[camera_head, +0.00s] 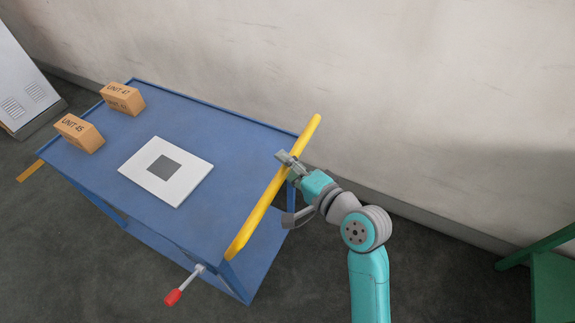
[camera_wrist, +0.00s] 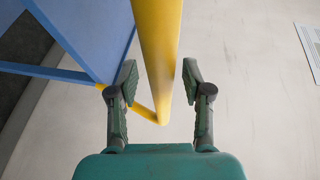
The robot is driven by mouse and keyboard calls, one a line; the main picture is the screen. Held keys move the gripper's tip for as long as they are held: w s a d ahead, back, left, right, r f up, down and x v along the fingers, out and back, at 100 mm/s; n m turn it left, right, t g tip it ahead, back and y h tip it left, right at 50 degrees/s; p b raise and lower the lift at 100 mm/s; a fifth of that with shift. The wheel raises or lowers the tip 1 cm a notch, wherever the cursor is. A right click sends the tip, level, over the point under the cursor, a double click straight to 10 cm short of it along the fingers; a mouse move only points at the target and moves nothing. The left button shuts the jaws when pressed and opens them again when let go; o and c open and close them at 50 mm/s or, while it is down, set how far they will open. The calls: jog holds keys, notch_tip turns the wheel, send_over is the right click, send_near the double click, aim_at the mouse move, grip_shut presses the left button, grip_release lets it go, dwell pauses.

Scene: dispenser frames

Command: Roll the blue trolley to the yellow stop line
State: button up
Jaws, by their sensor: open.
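The blue trolley (camera_head: 215,115) stands along the wall, with a yellow push handle (camera_head: 258,212) across its right end. In the wrist view the blue trolley (camera_wrist: 92,30) is at the upper left and the yellow handle (camera_wrist: 158,40) comes down between my fingers. My gripper (camera_head: 286,157) is at the handle, right of its middle. My gripper (camera_wrist: 159,78) is open, one finger on each side of the bar, with a gap visible on the right side. A short yellow-orange line (camera_head: 30,171) lies on the floor beyond the trolley's left end, partly hidden by it.
Two boxes marked UNIT (camera_head: 79,134) and (camera_head: 122,98), and a white plate with a grey square (camera_head: 140,173), sit on the trolley top. A red-knobbed lever (camera_head: 173,297) sticks out at the front corner. A vented cabinet (camera_head: 22,85) stands far left; a green frame (camera_head: 550,275) is at right.

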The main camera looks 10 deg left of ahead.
grip_shut()
jog(key=shift+a, duration=0.1)
